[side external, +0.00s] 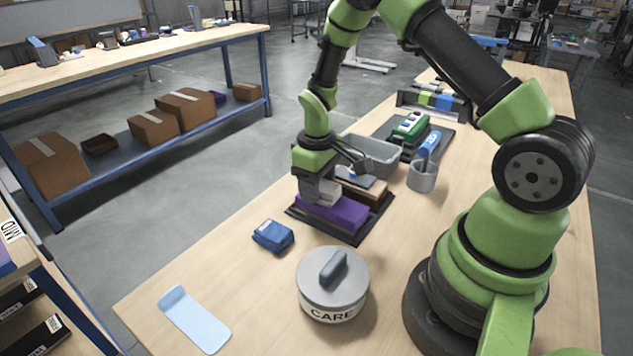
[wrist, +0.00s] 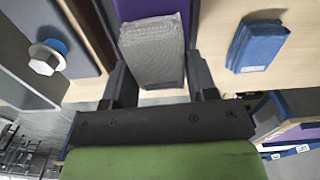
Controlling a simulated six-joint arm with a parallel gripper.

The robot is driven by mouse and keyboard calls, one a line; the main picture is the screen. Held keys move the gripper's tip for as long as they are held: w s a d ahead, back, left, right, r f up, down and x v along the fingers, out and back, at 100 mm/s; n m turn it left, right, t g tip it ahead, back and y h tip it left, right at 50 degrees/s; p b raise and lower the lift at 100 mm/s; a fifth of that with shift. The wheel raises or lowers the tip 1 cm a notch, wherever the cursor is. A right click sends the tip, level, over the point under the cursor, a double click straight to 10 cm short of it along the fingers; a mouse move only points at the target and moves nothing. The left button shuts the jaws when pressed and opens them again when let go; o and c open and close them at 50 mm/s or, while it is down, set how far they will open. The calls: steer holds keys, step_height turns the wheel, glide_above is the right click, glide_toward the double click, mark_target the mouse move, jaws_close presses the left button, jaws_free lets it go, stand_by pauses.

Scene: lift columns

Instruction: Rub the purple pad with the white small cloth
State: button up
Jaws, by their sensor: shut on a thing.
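The purple pad (side external: 338,214) lies on a dark tray (side external: 348,238) near the middle of the bench. The white small cloth (side external: 323,193), a light grey textured block of folded fabric, is at the pad's left part and appears to rest on it. My gripper (side external: 322,184) points down over the pad and is shut on the cloth. In the wrist view the cloth (wrist: 152,52) sits between the two fingers of my gripper (wrist: 158,72), with the purple pad (wrist: 150,8) showing beyond it. The cloth's underside is hidden.
A folded blue cloth (side external: 273,236), a round CARE tin (side external: 333,290) and a pale blue strip (side external: 195,320) lie nearer the front. Behind the pad are a wooden block (side external: 373,190), a grey bin (side external: 385,158) and a grey cup (side external: 421,178) holding a blue-handled tool.

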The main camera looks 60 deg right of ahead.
steer(key=shift+w, duration=1.25)
steer(key=shift+w+r, duration=0.15)
step_height(320, 180, up, 8)
steer(key=shift+a, duration=0.1)
